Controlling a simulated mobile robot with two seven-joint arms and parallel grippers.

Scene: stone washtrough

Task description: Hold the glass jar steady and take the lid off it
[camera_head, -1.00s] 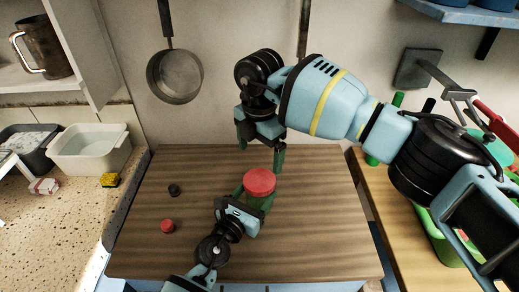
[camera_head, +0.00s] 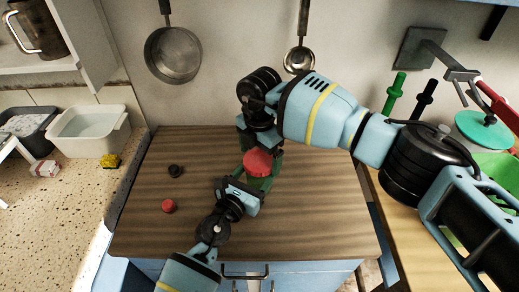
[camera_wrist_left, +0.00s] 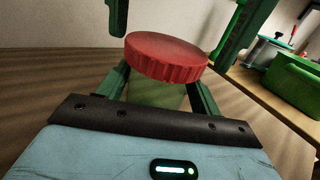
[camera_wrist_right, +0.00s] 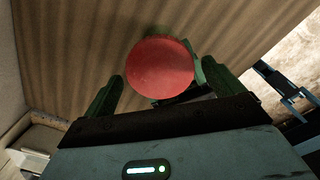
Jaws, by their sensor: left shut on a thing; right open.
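The glass jar (camera_wrist_left: 160,91) stands on the wooden table with a red ribbed lid (camera_head: 257,162) on top. In the left wrist view the lid (camera_wrist_left: 166,60) shows large above the jar's greenish body. My left gripper (camera_head: 258,182) is shut on the jar's body, its green fingers on either side below the lid. My right gripper (camera_head: 262,152) is open above the jar, pointing down. In the right wrist view the lid (camera_wrist_right: 160,68) lies just beyond and between the open fingertips, apart from them. Most of the jar's body is hidden.
A small red cap (camera_head: 168,206) and a small black cap (camera_head: 176,171) lie on the table (camera_head: 140,235) to the left. A green crate (camera_head: 497,170) and a teal-lidded pot (camera_head: 483,132) are at right. A pan (camera_head: 173,54) and ladle (camera_head: 299,59) hang behind.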

